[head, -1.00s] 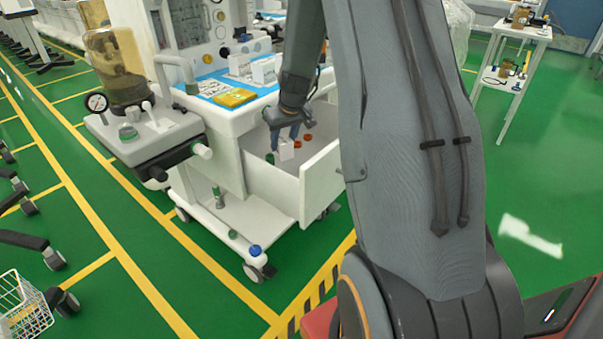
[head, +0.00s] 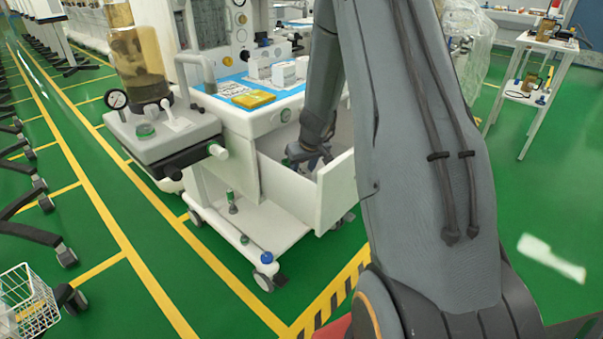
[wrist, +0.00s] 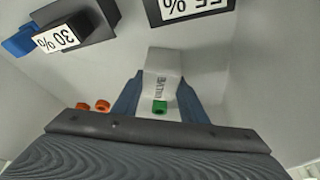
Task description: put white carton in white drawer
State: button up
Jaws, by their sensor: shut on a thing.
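The white drawer (head: 336,188) of the cart is pulled open, and its grey inside also fills the wrist view (wrist: 215,120). My gripper (head: 312,160) reaches down into the drawer. In the wrist view its two blue fingers (wrist: 158,100) are shut on the white carton (wrist: 162,70), which has dark print on it. The carton is inside the drawer space; I cannot tell whether it touches the floor. In the head view the drawer front and my arm hide the carton.
In the drawer are orange caps (wrist: 92,106), a green cap (wrist: 160,106) by the carton, and dark boxes labelled in percent (wrist: 75,32). White boxes (head: 290,71) and a yellow pack (head: 254,99) lie on the blue worktop above.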

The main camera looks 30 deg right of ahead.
jog(key=shift+f, duration=0.15)
jog(key=o, duration=1.1)
jog(key=shift+c, duration=0.2)
jog(key=shift+r, duration=0.25)
jog(key=p+v, duration=0.2)
jog(key=v, duration=1)
jog(key=shift+p, duration=0.3)
